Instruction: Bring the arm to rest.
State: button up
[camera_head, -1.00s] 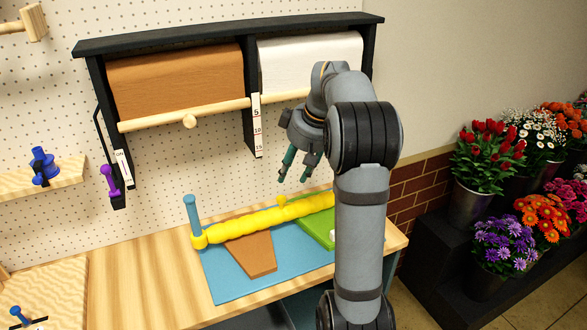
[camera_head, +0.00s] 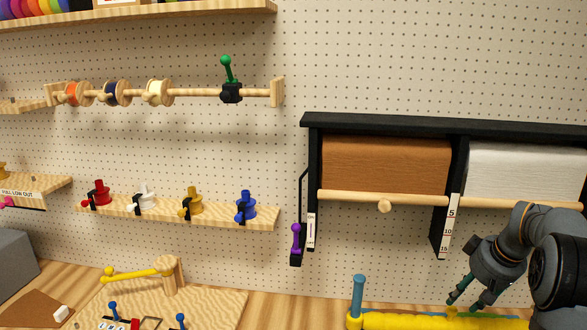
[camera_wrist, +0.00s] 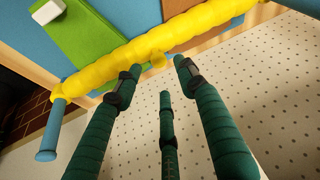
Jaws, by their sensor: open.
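My gripper (camera_head: 466,303) is at the lower right of the head view, with its dark green fingers pointing down. In the wrist view the fingers (camera_wrist: 157,78) are spread apart with nothing between them. They are open and empty. The yellow ribbed bar (camera_wrist: 110,65) with a small knob runs across the wrist view beyond the fingertips. It also shows at the bottom of the head view (camera_head: 400,321). Most of my arm is cut off by the right edge of the head view.
A blue post (camera_head: 357,292) stands by the bar. Shelves with colored fittings are left.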

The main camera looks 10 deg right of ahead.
aim_at(453, 309)
jog(key=x, duration=0.5)
jog(key=shift+f, duration=0.25)
jog(key=shift+w+r+p, duration=0.15)
jog(key=shift+r+p, duration=0.35)
jog(key=shift+p, duration=0.15)
jog(key=shift+r+p, duration=0.6)
jog(key=shift+r, duration=0.05)
jog(key=shift+f, duration=0.1)
